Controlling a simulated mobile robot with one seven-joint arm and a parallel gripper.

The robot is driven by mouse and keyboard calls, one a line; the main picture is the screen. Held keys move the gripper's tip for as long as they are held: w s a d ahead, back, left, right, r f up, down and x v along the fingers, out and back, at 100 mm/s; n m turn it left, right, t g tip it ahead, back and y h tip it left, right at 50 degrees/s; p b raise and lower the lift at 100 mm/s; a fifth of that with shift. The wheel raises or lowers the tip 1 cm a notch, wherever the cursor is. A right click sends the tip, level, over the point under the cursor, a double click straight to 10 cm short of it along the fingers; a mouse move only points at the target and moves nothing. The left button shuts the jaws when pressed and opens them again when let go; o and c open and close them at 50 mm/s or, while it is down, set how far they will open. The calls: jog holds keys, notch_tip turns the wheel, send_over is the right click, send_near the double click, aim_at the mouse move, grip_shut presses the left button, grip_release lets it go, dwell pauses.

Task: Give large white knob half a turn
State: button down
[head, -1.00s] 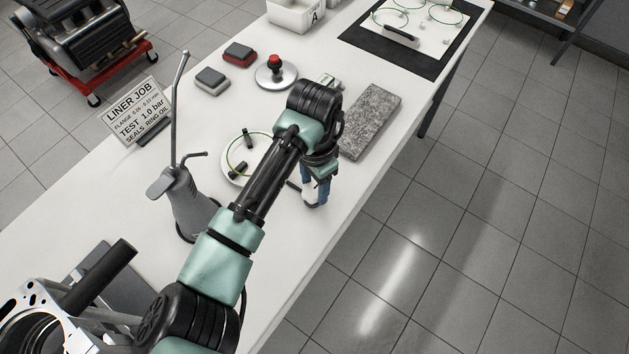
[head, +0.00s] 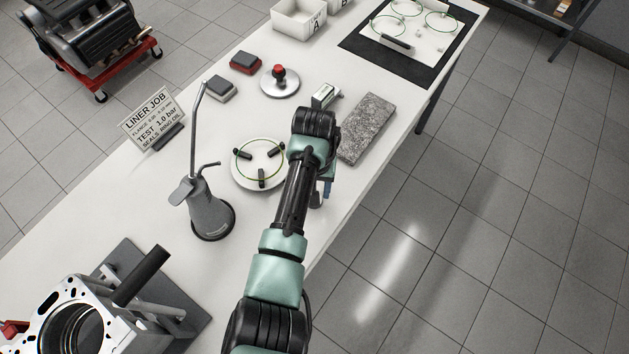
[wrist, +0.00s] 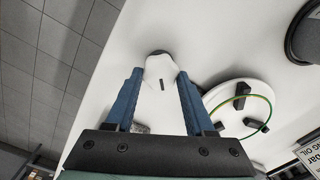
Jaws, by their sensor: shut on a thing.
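The large white knob (wrist: 158,72) shows in the wrist view, with a short dark mark on its face and a dark edge at its far end. My gripper (wrist: 159,75) has its two blue fingers on either side of the knob, shut on it. In the head view my arm hides most of the gripper (head: 327,188), and only a bit of blue finger shows by the table's front edge. I cannot make out the knob clearly there.
A round white plate (head: 238,180) with a green ring and black blocks lies just left of my arm. A grey oil can (head: 205,205) stands further left. A grey stone slab (head: 366,128) lies to the right, behind the gripper. The front table edge is close.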

jog(key=n+p, duration=0.2)
jog(key=n, duration=0.2)
jog(key=shift+r+n, duration=0.1)
jog(key=shift+n, duration=0.2)
jog(key=n+p, duration=0.1)
jog(key=n, duration=0.3)
jog(key=shift+a, duration=0.15)
jog(key=shift+w+n, duration=0.1)
jog(key=shift+n, duration=0.2)
jog(key=shift+c, duration=1.3)
grip_release()
notch_tip(320, 180, up, 13)
